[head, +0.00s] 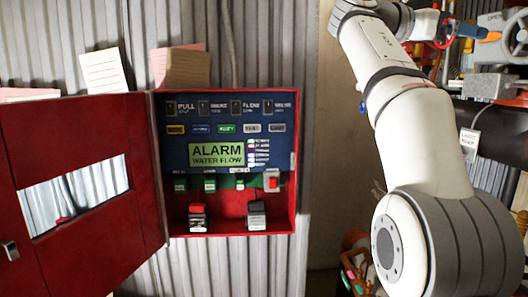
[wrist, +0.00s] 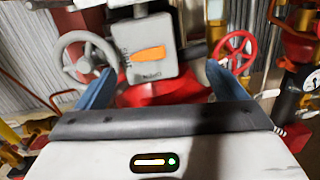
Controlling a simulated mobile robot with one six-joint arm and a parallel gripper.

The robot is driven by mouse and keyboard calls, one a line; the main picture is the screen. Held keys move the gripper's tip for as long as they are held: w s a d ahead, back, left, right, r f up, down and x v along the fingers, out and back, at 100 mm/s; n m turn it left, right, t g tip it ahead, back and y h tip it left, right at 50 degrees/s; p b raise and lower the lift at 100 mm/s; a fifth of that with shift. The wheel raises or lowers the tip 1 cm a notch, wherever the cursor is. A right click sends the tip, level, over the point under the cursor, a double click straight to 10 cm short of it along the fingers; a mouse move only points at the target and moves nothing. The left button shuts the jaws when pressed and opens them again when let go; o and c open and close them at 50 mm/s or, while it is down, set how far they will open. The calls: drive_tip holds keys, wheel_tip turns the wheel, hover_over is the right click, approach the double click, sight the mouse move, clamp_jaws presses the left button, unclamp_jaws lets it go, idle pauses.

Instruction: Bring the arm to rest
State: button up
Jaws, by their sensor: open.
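My arm (head: 415,110) reaches up along the right side of the head view, its far end near the top edge. My gripper (wrist: 160,70) shows in the wrist view as two blue fingers spread wide apart, with nothing held between them. Beyond the fingers is a grey box with an orange handle (wrist: 149,54). I cannot tell how far the fingertips are from it. In the head view the gripper is small and partly lost among the fittings at the top right.
A red alarm cabinet (head: 245,212) stands left of my arm, its red door (head: 75,240) swung open to the left. In the wrist view, a grey handwheel (wrist: 86,68) and a red handwheel (wrist: 236,42) flank the box. A gauge (wrist: 312,82) is at the right edge.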

drive_tip(key=s+a+f+n+t+y+p, duration=0.1)
drive_tip(key=a+f+n+y, duration=0.25)
drive_tip(key=f, duration=0.45)
drive_tip(key=a+f+n+t+y+p, duration=0.1)
drive_tip(key=a+f+n+y+p, duration=0.15)
drive_tip(key=f+n, duration=0.4)
drive_tip(key=s+a+f+n+t+y+p, duration=0.1)
drive_tip(key=a+f+n+y, duration=0.15)
drive_tip(key=f, duration=0.65)
drive_tip(key=s+a+f+n+g+y+p, duration=0.1)
drive_tip(key=s+a+f+y, duration=0.3)
drive_tip(key=s+f, duration=0.5)
drive_tip(key=s+a+f+n+g+y+p, duration=0.2)
drive_tip(key=s+a+f, duration=0.5)
drive_tip(key=f, duration=0.8)
drive_tip(key=s+n+y, duration=0.1)
drive_tip(key=s+y, duration=0.1)
drive_tip(key=s, duration=0.1)
drive_tip(key=shift+s+a+f+n+y, duration=0.15)
drive_tip(key=shift+a+f+n+y, duration=0.15)
drive_tip(key=shift+f+n+y, duration=0.1)
drive_tip(key=shift+c, duration=0.2)
